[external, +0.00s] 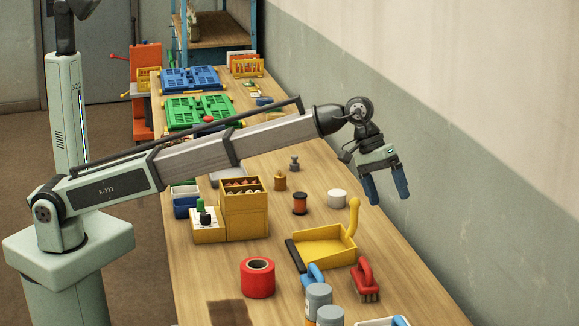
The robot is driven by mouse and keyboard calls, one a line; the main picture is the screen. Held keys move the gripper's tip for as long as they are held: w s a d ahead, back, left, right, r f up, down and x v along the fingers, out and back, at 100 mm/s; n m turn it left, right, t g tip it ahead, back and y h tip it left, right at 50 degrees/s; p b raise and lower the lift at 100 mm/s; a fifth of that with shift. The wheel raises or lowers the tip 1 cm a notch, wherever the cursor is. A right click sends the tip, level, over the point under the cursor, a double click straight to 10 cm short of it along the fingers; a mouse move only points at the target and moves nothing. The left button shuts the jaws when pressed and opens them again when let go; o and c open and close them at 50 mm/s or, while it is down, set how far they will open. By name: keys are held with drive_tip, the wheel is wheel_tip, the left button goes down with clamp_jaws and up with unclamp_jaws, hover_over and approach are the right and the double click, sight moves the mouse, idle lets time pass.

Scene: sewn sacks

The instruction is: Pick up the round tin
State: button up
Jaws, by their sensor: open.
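A small white round container (337,199), the thing that looks most like the round tin, stands upright on the wooden table (400,285). My gripper (388,197) hangs in the air to its right in the picture. Its two blue fingers point down and are apart, with nothing between them. It does not touch the white container, and nothing covers the container in this view. How high the fingers are above the table cannot be told exactly.
A yellow dustpan (325,252) with a raised handle lies in front of the container. A red brush (366,281), a red tape roll (258,278) and grey cylinders (318,300) lie nearer. A dark orange spool (300,204) stands to its left. The wall (450,190) runs along the right.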

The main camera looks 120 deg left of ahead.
drive_tip(key=s+a+f+g+y, duration=0.1)
drive_tip(key=s+a+f+g, duration=0.2)
drive_tip(key=s+a, duration=1.3)
drive_tip(key=n+g, duration=0.2)
hover_over(337, 192)
drive_tip(key=a, duration=0.1)
wheel_tip(337, 192, down, 2)
drive_tip(key=f, duration=0.1)
wheel_tip(337, 192, down, 8)
drive_tip(key=shift+s+d+r, duration=0.1)
drive_tip(key=shift+d+f, duration=0.2)
drive_tip(key=shift+f, duration=1.15)
drive_tip(key=shift+d+f, duration=0.15)
drive_tip(key=shift+f, duration=1.15)
drive_tip(key=shift+c, duration=0.4)
drive_tip(key=c, duration=1.1)
